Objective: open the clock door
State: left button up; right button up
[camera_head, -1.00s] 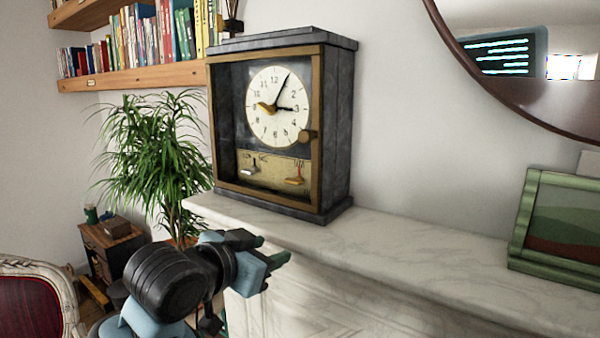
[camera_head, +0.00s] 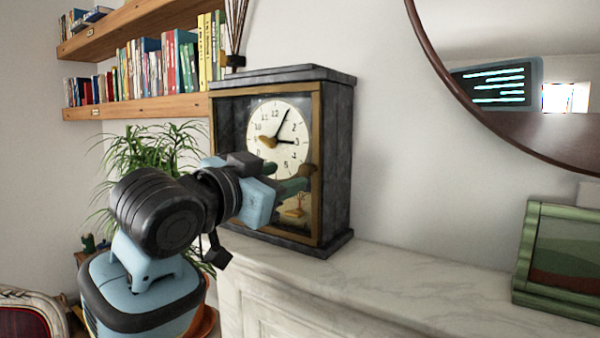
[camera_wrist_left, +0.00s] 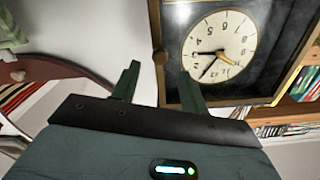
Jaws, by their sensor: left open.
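The dark clock (camera_head: 338,150) stands upright on the marble mantel. Its glazed door (camera_head: 316,110) has a brass-coloured frame and looks closed. My gripper hides the lower left of the door. My right gripper is out of view.
The marble mantel (camera_head: 400,280) is clear to the right of the clock up to a green picture frame (camera_head: 530,250). A round mirror (camera_head: 440,85) hangs above. A plant (camera_head: 150,150) and bookshelves (camera_head: 150,105) are at the left. A chair (camera_head: 30,315) stands lower left.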

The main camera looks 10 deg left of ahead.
aim_at(303, 172)
pick_arm(q)
jog(key=shift+x, duration=3.05)
grip_shut()
